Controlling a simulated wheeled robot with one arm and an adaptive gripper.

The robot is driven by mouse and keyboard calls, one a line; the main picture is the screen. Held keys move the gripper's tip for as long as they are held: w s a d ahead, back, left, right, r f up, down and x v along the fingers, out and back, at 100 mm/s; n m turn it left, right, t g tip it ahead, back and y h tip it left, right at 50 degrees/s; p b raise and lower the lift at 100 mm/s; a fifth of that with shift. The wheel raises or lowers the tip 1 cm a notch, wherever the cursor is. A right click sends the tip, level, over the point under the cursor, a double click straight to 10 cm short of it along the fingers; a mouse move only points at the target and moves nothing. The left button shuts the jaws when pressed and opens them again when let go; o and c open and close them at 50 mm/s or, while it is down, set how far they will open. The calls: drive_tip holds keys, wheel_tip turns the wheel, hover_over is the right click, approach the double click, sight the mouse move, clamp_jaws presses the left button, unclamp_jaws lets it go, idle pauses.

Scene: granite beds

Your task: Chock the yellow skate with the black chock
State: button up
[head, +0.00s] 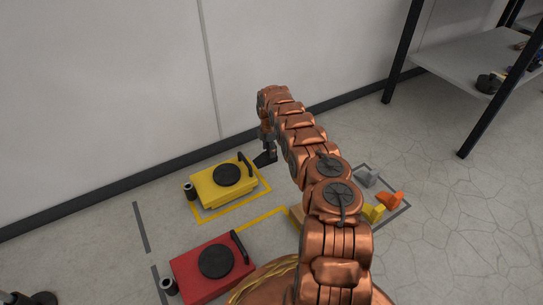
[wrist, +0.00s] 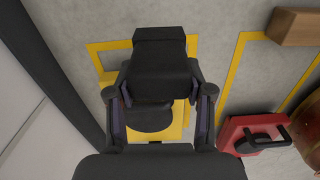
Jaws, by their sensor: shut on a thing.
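The yellow skate (head: 208,191), with a round black pad and a black handle, sits on the floor in a yellow outline near the wall. In the wrist view it shows partly (wrist: 178,133), mostly hidden behind the chock and my gripper. My gripper (wrist: 160,92) is shut on the black chock (wrist: 165,50), which sits between its two fingers. In the head view the black chock (head: 264,159) is low, just right of the yellow skate's handle end and apart from it. I cannot tell whether the chock touches the floor.
A red skate (head: 190,279) is nearer me, at lower left. A wooden block (wrist: 297,27) also shows. The wall (head: 110,90) is behind; a shelf (head: 470,58) stands right.

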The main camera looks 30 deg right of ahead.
drive_tip(key=shift+s+d+f+n, duration=0.15)
drive_tip(key=shift+d+f, duration=0.1)
drive_tip(key=shift+f, duration=0.3)
drive_tip(key=shift+s+d+f+n, duration=0.15)
drive_tip(key=shift+d+f, duration=0.1)
drive_tip(key=shift+f, duration=0.3)
drive_tip(key=shift+w+f+b, duration=0.1)
drive_tip(key=shift+f+b, duration=2.5)
drive_tip(key=shift+f, duration=2.1)
drive_tip(key=o, duration=1.5)
drive_tip(key=shift+o, duration=0.5)
drive_tip(key=shift+o, duration=1.1)
